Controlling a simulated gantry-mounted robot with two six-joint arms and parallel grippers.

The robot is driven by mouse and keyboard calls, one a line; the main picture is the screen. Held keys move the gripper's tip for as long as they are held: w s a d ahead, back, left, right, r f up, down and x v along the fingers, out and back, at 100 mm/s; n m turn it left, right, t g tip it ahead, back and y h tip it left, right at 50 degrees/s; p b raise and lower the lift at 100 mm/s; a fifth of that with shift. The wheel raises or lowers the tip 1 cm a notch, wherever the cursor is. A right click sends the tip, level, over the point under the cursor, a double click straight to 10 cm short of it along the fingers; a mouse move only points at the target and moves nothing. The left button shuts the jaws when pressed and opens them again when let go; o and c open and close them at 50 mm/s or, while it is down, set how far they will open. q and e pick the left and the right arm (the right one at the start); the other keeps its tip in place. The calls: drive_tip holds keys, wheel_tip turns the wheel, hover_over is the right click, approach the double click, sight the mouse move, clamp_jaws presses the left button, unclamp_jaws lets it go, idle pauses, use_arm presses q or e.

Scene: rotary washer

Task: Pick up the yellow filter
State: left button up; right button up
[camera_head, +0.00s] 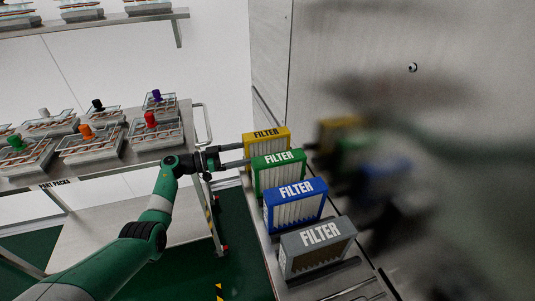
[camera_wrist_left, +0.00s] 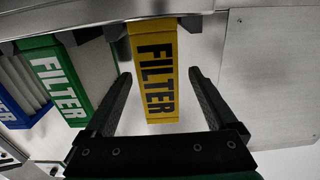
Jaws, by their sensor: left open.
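The yellow filter (camera_head: 266,138) stands at the far end of a row of filters on a metal ledge in the head view. In the left wrist view the yellow filter (camera_wrist_left: 155,70) shows its "FILTER" label and lies between the two fingers. My left gripper (camera_head: 245,153) reaches in from the left at the yellow filter, partly next to the green filter. Its fingers (camera_wrist_left: 160,76) are spread apart, one on each side of the yellow filter in the picture, with gaps visible. Whether the tips are level with the filter is hard to tell. My right gripper is not in view.
A green filter (camera_head: 280,172), a blue filter (camera_head: 295,204) and a grey filter (camera_head: 318,246) stand nearer in the row. A metal wall (camera_head: 380,40) rises behind them. A cart (camera_head: 180,150) with several trays stands left. The green filter is close beside the fingers.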

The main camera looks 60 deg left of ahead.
sight(260, 151)
use_arm(q)
drive_tip(key=b+x, duration=0.2)
drive_tip(key=x, duration=0.1)
drive_tip(key=b+x, duration=0.1)
drive_tip(key=x, duration=0.1)
drive_tip(key=shift+f+b, duration=0.25)
drive_tip(key=shift+b, duration=0.05)
drive_tip(key=shift+w+d+r, duration=0.1)
drive_tip(key=shift+w, duration=0.05)
drive_tip(key=shift+r, duration=0.1)
clamp_jaws()
